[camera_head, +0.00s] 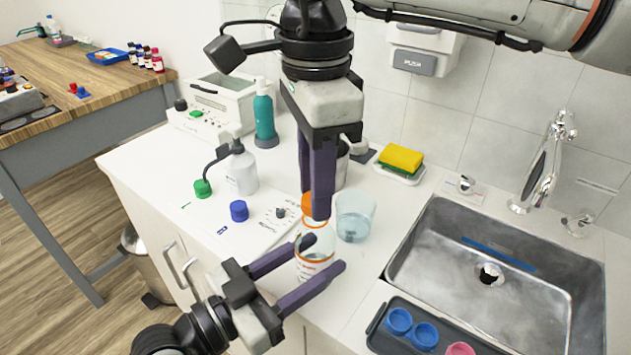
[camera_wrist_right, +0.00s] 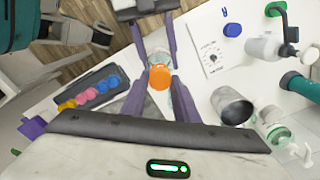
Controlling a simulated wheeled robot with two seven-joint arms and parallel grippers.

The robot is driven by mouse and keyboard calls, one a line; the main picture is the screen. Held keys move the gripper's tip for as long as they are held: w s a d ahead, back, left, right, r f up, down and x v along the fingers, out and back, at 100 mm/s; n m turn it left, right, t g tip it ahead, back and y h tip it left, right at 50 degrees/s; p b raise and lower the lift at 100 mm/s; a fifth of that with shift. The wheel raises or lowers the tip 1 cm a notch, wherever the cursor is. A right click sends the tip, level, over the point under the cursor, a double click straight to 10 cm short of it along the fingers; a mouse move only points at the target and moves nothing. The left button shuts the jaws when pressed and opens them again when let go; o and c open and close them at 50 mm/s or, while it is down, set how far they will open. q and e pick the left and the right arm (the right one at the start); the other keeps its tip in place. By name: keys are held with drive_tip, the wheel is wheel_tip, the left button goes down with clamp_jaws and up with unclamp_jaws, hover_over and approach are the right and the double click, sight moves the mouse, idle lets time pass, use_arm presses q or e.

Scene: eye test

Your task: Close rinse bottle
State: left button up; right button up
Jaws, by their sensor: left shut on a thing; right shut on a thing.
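The rinse bottle (camera_head: 314,264), clear with orange print, stands upright near the counter's front edge. My left gripper (camera_head: 324,254) is shut on its body from the front left, one finger on each side. My right gripper (camera_head: 318,214) points down from above and is shut on the orange cap (camera_head: 308,203). The cap is at the bottle's mouth; I cannot tell whether it is seated or just above. In the right wrist view the orange cap (camera_wrist_right: 160,76) sits between my right fingertips and hides most of the bottle.
A clear beaker (camera_head: 355,218) stands close right of the bottle. The sink (camera_head: 440,235) and a dark tray (camera_head: 378,333) with coloured caps are further right. A blue cap (camera_head: 239,211), a green cap (camera_head: 202,189) and a white wash bottle (camera_head: 241,172) are left.

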drive_tip(key=shift+f, duration=0.6)
